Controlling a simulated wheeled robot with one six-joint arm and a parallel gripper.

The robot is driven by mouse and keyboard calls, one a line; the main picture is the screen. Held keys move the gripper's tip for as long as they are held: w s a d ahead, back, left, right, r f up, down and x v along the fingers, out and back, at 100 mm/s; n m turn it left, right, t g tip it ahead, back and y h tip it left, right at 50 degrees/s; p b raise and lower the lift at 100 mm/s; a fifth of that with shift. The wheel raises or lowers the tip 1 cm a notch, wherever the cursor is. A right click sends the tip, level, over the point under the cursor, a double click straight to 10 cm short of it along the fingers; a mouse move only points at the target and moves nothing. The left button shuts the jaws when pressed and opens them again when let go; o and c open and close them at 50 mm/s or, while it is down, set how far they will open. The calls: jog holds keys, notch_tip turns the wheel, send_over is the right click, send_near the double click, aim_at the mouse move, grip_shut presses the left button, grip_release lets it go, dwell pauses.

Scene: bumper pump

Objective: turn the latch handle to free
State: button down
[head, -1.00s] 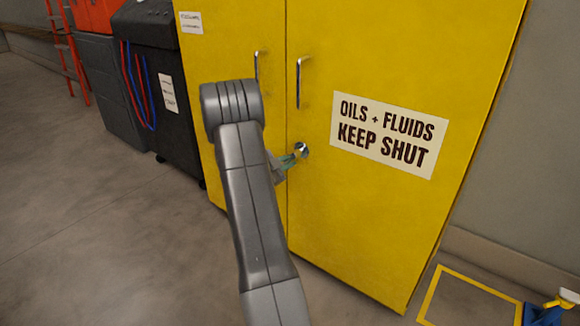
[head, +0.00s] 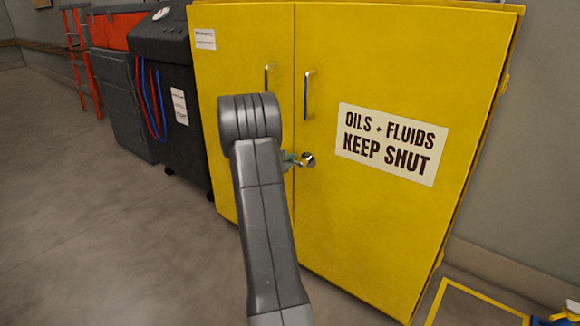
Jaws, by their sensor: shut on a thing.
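The latch handle (head: 308,160) is a small round metal part on the right door of the yellow cabinet (head: 370,230), near the seam between the doors. My gripper (head: 293,161) is at the latch, shut on its handle. My grey arm reaches up from the bottom and hides most of the gripper and the handle's left part. The handle's exact angle is hard to tell.
Two upright metal door pulls stand above the latch, the right one (head: 307,95) clear of my arm. A white sign (head: 390,143) is on the right door. A black machine (head: 176,105) with red and blue hoses stands left of the cabinet. The floor (head: 110,240) at the left is clear.

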jog(key=shift+r+m, duration=0.1)
jog(key=shift+m, duration=0.2)
dwell(0.4)
jog(key=c, duration=1.4)
grip_release()
jog(key=shift+r, duration=0.1)
jog(key=shift+c, duration=0.2)
jog(key=shift+s+a, duration=0.1)
jog(key=p+v, duration=0.3)
jog(key=v, duration=1)
jog(key=shift+s, duration=0.35)
jog(key=shift+w+r, duration=0.1)
